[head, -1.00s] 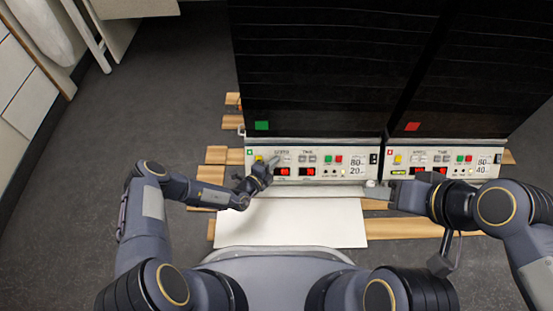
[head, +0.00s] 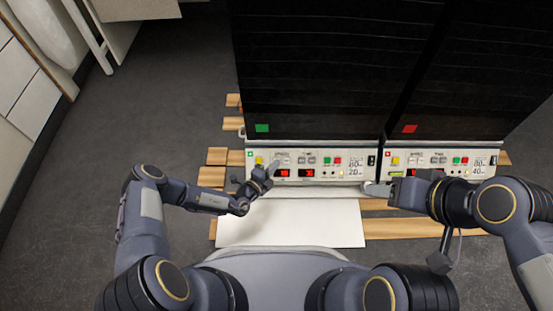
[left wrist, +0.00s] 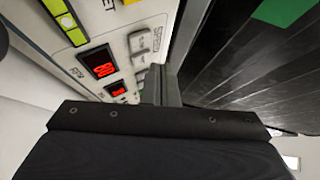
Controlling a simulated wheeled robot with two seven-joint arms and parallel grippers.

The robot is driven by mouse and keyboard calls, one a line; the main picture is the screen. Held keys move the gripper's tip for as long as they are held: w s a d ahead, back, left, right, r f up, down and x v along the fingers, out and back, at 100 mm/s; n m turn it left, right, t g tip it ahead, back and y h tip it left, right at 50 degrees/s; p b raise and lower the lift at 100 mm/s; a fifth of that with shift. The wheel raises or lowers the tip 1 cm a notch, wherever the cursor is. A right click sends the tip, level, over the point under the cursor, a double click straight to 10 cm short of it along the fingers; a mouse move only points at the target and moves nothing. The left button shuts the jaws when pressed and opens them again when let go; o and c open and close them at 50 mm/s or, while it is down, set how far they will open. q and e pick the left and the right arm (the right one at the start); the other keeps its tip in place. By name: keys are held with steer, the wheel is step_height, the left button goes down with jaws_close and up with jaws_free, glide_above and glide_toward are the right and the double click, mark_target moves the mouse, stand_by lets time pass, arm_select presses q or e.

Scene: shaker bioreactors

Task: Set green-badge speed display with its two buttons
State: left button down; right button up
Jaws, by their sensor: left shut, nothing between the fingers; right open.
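The green-badge control panel (head: 352,174) is the left of two white panels, below the green square (head: 262,128) on a black cabinet. Its red speed display (head: 283,173) and a second red display (head: 307,173) are lit; I cannot read the digits. Small grey buttons (head: 287,160) sit above the speed display. My left gripper (head: 274,165) is shut and empty, its tips at these buttons. In the left wrist view, the shut fingers (left wrist: 160,84) are beside grey buttons (left wrist: 138,42); contact is unclear. My right gripper (head: 372,188) is open near the panel's lower right.
The red-badge panel (head: 480,161) stands at the right below a red square (head: 409,129). A white sheet (head: 290,225) lies in front of the left unit. Wooden slats (head: 400,228) show underneath. The grey floor at the left is clear.

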arm_select(q)
steer(key=s+r+p, duration=0.2)
steer(key=shift+s+r, duration=0.2)
steer(key=shift+s, duration=0.15)
stand_by(0.6)
